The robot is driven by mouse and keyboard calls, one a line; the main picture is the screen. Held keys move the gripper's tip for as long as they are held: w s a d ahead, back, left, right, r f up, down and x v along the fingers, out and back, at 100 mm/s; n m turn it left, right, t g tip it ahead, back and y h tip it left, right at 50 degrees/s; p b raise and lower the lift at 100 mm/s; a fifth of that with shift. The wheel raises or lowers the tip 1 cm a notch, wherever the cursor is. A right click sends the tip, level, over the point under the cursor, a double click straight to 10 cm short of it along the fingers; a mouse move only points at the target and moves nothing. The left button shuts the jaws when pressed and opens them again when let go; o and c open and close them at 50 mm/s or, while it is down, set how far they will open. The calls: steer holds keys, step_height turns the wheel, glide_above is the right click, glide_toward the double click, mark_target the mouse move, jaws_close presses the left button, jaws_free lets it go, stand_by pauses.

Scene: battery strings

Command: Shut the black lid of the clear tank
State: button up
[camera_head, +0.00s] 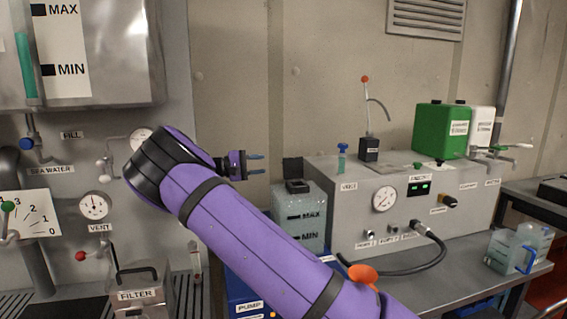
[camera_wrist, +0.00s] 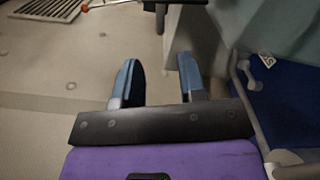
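The clear tank (camera_head: 314,232), marked MAX and MIN, stands left of the grey metal cabinet. Its black lid (camera_head: 292,168) stands up behind the dark filler neck (camera_head: 298,186) on the tank's top, so it is open. My gripper (camera_head: 257,164) is just left of the raised lid in the head view, at about its height, fingers pointing right. The two blue fingers are apart with nothing between them, as the wrist view also shows (camera_wrist: 158,82). I see no contact with the lid. My arm hides the tank's lower part.
The grey cabinet (camera_head: 345,215) with a gauge and hose stands right of the tank. A blue pump box (camera_head: 240,290) is below it. An orange funnel (camera_head: 363,273) lies by my forearm. Wall pipes and valves are at left. The wall above the lid is clear.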

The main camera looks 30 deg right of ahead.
mark_target(285, 162)
steer(key=x, duration=0.9)
steer(key=shift+d, duration=0.1)
jaws_close()
